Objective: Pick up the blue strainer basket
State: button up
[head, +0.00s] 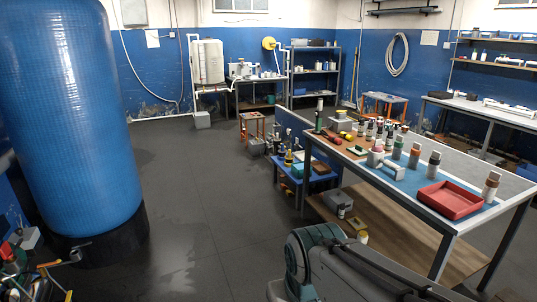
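I cannot pick out a blue strainer basket for certain in the head view. A low blue stand (288,181) left of the workbench holds several small bottles and boxes, but I cannot tell whether a basket is among them. A grey and teal part of my own arm shows at the bottom centre and hides the floor behind it. My gripper is not in view.
The workbench (449,220) on the right carries several bottles and a red tray (450,200); its lower shelf (385,232) is wooden. A large blue tank (75,120) stands at left. Shelving (314,75) stands at the back. The dark floor (205,200) between is mostly clear.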

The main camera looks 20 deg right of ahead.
aim_at(283, 153)
jog(key=u, duration=0.15)
jog(key=i, duration=1.45)
jog(key=u, duration=0.15)
jog(key=i, duration=4.6)
jog(key=z, duration=0.25)
jog(key=i, duration=1.55)
jog(key=z, duration=1)
jog(key=i, duration=1.15)
jog(key=z, duration=1.8)
jog(key=i, duration=1.15)
jog(key=z, duration=0.65)
